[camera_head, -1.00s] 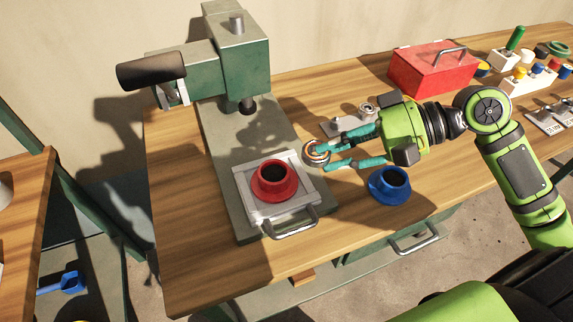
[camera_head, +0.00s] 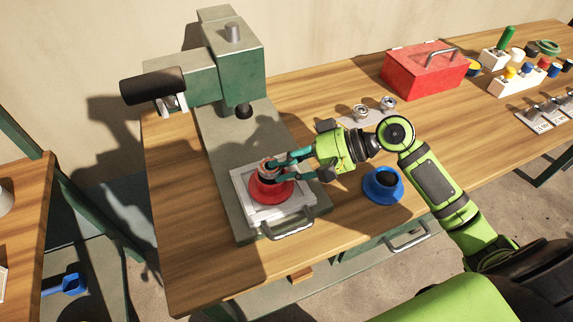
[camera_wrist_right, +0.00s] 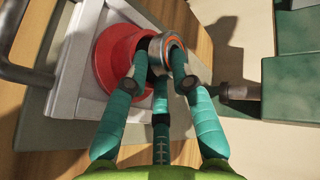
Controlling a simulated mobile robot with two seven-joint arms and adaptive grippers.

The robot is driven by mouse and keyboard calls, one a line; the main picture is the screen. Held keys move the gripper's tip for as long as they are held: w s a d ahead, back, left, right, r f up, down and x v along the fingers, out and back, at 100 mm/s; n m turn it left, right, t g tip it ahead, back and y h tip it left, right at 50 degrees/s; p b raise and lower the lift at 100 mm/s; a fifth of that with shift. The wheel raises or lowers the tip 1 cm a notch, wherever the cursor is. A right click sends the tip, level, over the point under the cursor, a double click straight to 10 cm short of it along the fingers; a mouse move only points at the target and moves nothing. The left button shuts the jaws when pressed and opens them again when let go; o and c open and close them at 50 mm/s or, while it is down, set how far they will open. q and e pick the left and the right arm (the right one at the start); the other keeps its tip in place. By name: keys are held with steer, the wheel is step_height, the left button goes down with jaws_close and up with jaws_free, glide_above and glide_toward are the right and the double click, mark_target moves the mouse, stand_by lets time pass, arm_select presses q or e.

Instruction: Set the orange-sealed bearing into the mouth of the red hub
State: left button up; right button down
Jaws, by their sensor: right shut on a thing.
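The red hub (camera_head: 270,190) sits on the light grey sliding plate (camera_head: 250,215) of the press, and it also shows in the right wrist view (camera_wrist_right: 112,58). My right gripper (camera_head: 272,167) is shut on the orange-sealed bearing (camera_wrist_right: 158,42), a metal ring with an orange band. In the head view the bearing (camera_head: 267,166) is over the hub's mouth, partly covered by the fingers. In the right wrist view the bearing is tilted toward the camera. My left gripper is not in view.
The green press (camera_head: 235,65) with its ram (camera_head: 243,110) stands behind the hub. A blue hub (camera_head: 383,185) is to the right on the table. A grey holder with two bearings (camera_head: 361,112) and a red toolbox (camera_head: 425,70) are farther back.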

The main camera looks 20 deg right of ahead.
steer(key=shift+s+f, duration=0.1)
steer(key=shift+f, duration=0.25)
steer(key=shift+s+f, duration=0.25)
steer(key=shift+f, duration=0.45)
steer(key=c, duration=1.1)
jaws_free()
steer(key=shift+o, duration=0.2)
steer(key=shift+w+a, duration=0.1)
steer(key=shift+r, duration=0.15)
steer(key=r+b+v, duration=0.1)
steer(key=b+v, duration=0.1)
steer(key=v, duration=1)
steer(key=shift+w+r, duration=0.3)
